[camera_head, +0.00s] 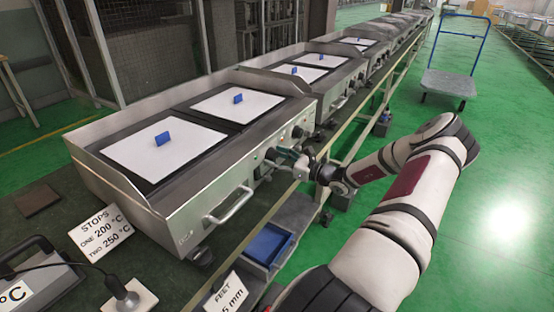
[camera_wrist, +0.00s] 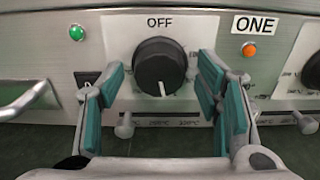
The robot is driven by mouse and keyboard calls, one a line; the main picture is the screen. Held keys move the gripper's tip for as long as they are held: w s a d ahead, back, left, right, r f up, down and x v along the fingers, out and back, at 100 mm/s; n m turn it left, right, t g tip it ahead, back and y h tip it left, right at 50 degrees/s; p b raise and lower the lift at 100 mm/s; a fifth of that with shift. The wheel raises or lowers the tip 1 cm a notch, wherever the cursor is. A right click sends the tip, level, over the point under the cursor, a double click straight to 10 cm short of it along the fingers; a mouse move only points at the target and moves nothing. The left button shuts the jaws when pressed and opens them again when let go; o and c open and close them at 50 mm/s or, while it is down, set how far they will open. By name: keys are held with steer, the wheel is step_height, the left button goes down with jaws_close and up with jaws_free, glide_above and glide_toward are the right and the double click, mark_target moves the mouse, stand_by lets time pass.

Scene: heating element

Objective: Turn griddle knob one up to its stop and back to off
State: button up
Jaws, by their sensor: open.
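The wrist view shows a black griddle knob (camera_wrist: 160,66) on the steel front panel, below the word OFF. Its white pointer line points down, away from OFF. The label ONE (camera_wrist: 255,24) is to the right of this knob, above a lit orange lamp (camera_wrist: 249,49). My gripper (camera_wrist: 160,78) is open, with one teal-padded finger on each side of the knob and no clear contact. In the head view my gripper (camera_head: 284,157) is at the front panel of the nearest griddle (camera_head: 205,190); the knob there is largely hidden.
A green lamp (camera_wrist: 76,33) is left of the knob, and a second knob (camera_wrist: 312,72) is at the right edge. A bar handle (camera_head: 232,205) sticks out from the front. A stops card (camera_head: 103,229) reads ONE 200 °C, TWO 250 °C. A blue bin (camera_head: 268,244) is below.

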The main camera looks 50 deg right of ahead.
steer(key=c, duration=1.2)
steer(key=shift+o, duration=0.2)
